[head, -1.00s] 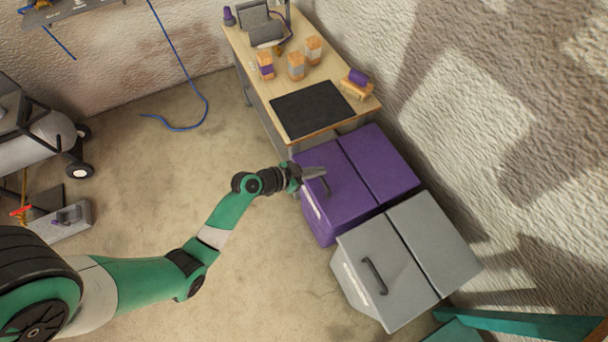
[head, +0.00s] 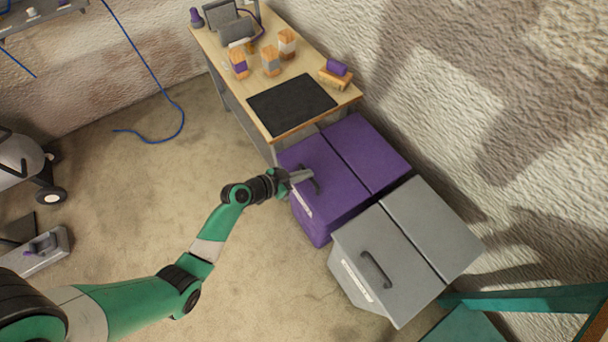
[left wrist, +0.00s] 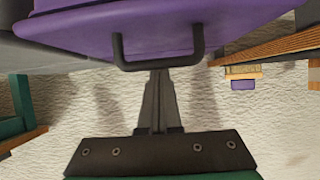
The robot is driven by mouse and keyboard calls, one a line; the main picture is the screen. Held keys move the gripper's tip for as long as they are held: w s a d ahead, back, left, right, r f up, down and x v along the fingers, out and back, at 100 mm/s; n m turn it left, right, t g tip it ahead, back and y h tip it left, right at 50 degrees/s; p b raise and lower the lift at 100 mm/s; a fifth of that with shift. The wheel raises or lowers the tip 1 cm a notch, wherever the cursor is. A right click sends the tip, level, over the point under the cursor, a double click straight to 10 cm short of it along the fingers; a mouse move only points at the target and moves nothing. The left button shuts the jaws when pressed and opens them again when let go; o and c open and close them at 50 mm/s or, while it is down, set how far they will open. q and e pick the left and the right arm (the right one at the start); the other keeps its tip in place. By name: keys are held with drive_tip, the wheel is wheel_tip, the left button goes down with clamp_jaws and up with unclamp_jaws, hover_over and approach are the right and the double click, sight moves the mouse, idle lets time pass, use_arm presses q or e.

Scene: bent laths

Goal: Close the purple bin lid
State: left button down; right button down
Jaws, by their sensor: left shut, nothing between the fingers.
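The purple bin (head: 317,225) stands past the end of the workbench. Its purple lid (head: 335,188) looks flat and about level with the panel behind it; I cannot tell if a small gap remains. My left gripper (head: 303,176) is shut and empty, with its fingertips at the lid's dark handle, partly covering it. In the left wrist view the lid (left wrist: 220,22) fills the top, with the black handle (left wrist: 158,66) at its edge. The shut fingertips (left wrist: 160,75) overlap the handle's bar; whether they touch it is unclear. My right gripper is not in view.
A grey bin (head: 400,250) with a dark handle stands close beside the purple one. The workbench (head: 300,130) holds a black mat (head: 291,104) and several small blocks. The textured wall is behind the bins. Open floor lies to the left.

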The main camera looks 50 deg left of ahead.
use_arm(q)
drive_tip(key=shift+s+f, duration=0.25)
drive_tip(key=shift+f, duration=0.2)
drive_tip(key=shift+w+f, duration=0.1)
drive_tip(key=shift+w+r+p, duration=0.1)
drive_tip(key=shift+r+p, duration=0.25)
drive_tip(key=shift+p, duration=0.1)
drive_tip(key=s+a+r+p, duration=0.1)
drive_tip(key=s+r+p, duration=0.5)
drive_tip(key=s+r, duration=0.2)
drive_tip(key=shift+a+r, duration=0.15)
drive_tip(key=shift+r, duration=0.1)
